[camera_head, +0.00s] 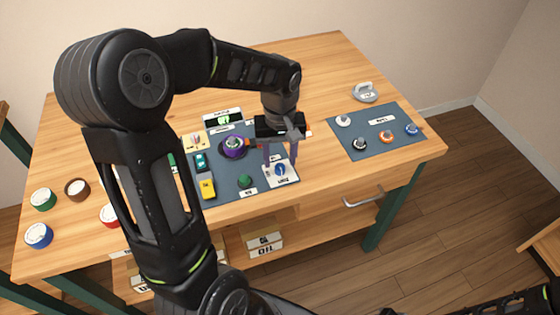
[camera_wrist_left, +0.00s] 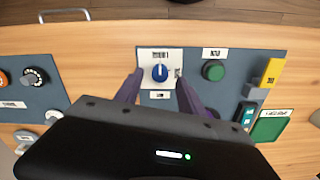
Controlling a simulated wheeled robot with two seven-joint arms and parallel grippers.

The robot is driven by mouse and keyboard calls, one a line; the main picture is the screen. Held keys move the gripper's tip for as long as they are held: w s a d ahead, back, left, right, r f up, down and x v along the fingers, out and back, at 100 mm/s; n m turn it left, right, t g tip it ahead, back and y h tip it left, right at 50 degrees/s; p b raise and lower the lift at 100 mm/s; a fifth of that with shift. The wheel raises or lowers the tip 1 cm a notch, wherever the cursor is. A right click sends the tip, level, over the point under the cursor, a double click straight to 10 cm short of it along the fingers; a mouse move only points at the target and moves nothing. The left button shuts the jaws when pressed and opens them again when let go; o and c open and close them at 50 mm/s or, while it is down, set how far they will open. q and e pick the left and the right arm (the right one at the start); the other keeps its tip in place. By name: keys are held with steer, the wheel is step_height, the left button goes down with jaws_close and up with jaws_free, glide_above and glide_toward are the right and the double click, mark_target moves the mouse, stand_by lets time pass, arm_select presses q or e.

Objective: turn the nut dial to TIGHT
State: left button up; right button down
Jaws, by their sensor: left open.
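A blue dial (camera_head: 280,169) sits on a white plate near the front right of the dark panel (camera_head: 222,187). In the left wrist view the blue dial (camera_wrist_left: 160,73) has a white pointer line running toward the picture's top. The labels are too small to read, so I cannot confirm it is the nut dial. My left gripper (camera_head: 280,163) is open and points down over the dial. In the left wrist view its purple fingers (camera_wrist_left: 158,84) stand on either side of the white plate, apart from the dial. My right gripper is out of view.
The panel also bears a purple knob (camera_head: 234,146), a green button (camera_head: 245,182) and a yellow block (camera_head: 207,188). A second mat (camera_head: 345,147) with several knobs lies at right. Several round tins, including a green one (camera_head: 43,199), stand at left. Bare wood separates the mats.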

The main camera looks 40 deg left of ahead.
mark_target(280, 169)
arm_select(q)
steer(key=shift+f, duration=1.2)
jaws_close()
